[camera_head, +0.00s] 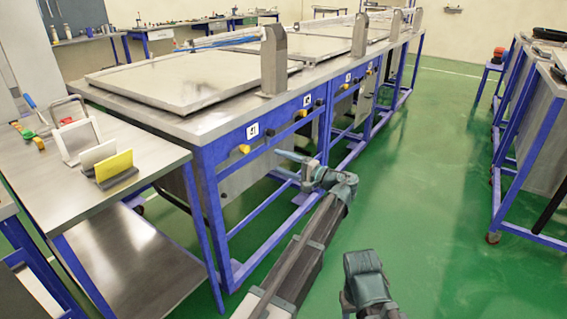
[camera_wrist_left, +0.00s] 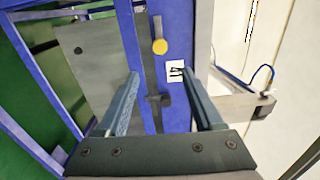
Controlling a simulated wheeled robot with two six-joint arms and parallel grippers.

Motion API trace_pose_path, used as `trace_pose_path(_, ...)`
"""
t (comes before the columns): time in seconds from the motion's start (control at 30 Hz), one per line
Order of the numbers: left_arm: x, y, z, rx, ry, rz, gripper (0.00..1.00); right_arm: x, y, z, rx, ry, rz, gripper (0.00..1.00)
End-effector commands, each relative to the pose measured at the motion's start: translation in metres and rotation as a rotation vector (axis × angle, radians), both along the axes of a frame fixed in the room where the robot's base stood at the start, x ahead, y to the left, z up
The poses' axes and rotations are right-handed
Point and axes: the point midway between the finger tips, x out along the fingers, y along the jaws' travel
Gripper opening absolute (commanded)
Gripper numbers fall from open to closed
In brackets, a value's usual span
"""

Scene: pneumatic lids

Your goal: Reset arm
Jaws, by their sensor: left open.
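My left arm reaches forward from the bottom of the head view. Its left gripper (camera_head: 279,163) is open and empty, beside the blue front frame of the long workbench (camera_head: 190,125). In the left wrist view the two fingers of the left gripper (camera_wrist_left: 161,72) are spread apart. Between and beyond them are a yellow knob (camera_wrist_left: 160,46), a numbered label (camera_wrist_left: 175,71) and a black knob (camera_wrist_left: 167,99) on the blue frame. The fingers do not visibly hold any of these. A part of my other arm shows at the bottom centre of the head view; its gripper is not visible.
Flat metal lids (camera_head: 165,80) and grey upright posts (camera_head: 274,60) are on the workbench. A side table (camera_head: 130,170) at left bears a yellow plate (camera_head: 114,166). Green floor (camera_head: 430,170) is open to the right, up to more blue-framed benches (camera_head: 535,140).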

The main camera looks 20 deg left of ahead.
Motion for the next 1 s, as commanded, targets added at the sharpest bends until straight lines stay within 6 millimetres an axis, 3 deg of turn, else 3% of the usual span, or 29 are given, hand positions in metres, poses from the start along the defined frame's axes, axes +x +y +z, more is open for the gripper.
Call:
trace_pose_path(0.17,-0.001,0.001,0.000,-0.002,0.001,0.001,0.68,0.000,0.000,0.000,0.000,0.000,0.000,0.50)
trace_pose_path(0.27,-0.011,0.008,-0.010,-0.046,0.010,0.010,0.68,0.000,0.000,0.000,0.000,0.000,0.000,0.50)
trace_pose_path(0.37,-0.039,0.026,-0.039,-0.177,0.037,0.035,0.68,0.000,0.000,0.000,0.000,0.000,0.000,0.50)
trace_pose_path(0.47,-0.082,0.042,-0.084,-0.384,0.076,0.072,0.68,0.000,0.000,0.000,0.000,0.000,0.000,0.50)
trace_pose_path(0.57,-0.128,0.044,-0.129,-0.618,0.113,0.111,0.68,0.000,0.000,0.000,0.000,0.000,0.000,0.50)
trace_pose_path(0.73,-0.193,0.024,-0.183,-0.974,0.155,0.163,0.68,0.000,0.000,0.000,0.000,0.000,0.000,0.50)
trace_pose_path(1.0,-0.251,-0.019,-0.213,-1.326,0.185,0.204,0.68,0.000,0.000,0.000,0.000,0.000,0.000,0.50)
